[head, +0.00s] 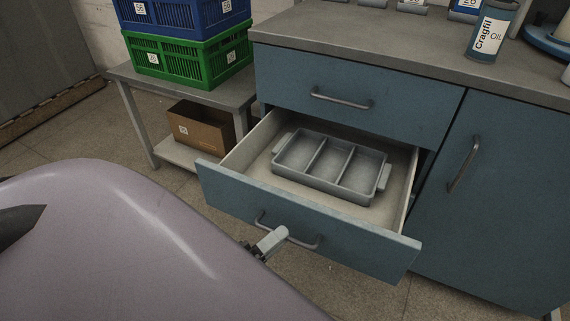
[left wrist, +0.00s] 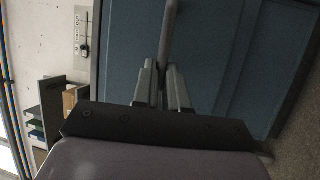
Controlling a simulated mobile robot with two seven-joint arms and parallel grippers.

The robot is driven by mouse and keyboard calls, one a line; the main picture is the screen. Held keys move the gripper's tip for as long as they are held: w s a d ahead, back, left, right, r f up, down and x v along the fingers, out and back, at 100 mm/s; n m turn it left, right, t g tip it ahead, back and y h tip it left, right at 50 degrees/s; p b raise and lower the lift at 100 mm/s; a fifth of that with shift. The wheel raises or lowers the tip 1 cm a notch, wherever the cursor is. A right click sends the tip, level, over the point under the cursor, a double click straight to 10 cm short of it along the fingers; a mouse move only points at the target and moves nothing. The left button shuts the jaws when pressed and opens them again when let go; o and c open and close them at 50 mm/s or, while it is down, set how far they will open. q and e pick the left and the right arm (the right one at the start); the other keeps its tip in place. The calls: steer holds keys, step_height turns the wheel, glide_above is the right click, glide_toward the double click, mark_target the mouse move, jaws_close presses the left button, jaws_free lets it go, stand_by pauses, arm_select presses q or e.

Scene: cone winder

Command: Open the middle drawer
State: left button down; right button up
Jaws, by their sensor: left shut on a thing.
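The middle drawer (head: 310,225) of the blue cabinet is pulled well out, below a closed top drawer (head: 360,98). Its bar handle (head: 305,244) is on the blue front. My left gripper (head: 273,238) is at the left part of this handle and is shut on it. In the left wrist view the two fingers (left wrist: 163,85) of my left gripper sit on either side of the grey handle bar (left wrist: 170,28), against the blue drawer front. My right gripper is not in view.
Inside the drawer lies a grey tray (head: 366,163) with three compartments. A cabinet door (head: 500,190) is closed at the right.

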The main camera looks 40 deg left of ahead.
arm_select(q)
steer(key=shift+s+d, duration=0.25)
steer(key=shift+s, duration=0.8)
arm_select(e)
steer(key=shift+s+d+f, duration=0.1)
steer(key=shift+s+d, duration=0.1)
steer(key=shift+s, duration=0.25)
arm_select(q)
steer(key=c, duration=1.2)
jaws_free()
steer(key=shift+s, duration=0.1)
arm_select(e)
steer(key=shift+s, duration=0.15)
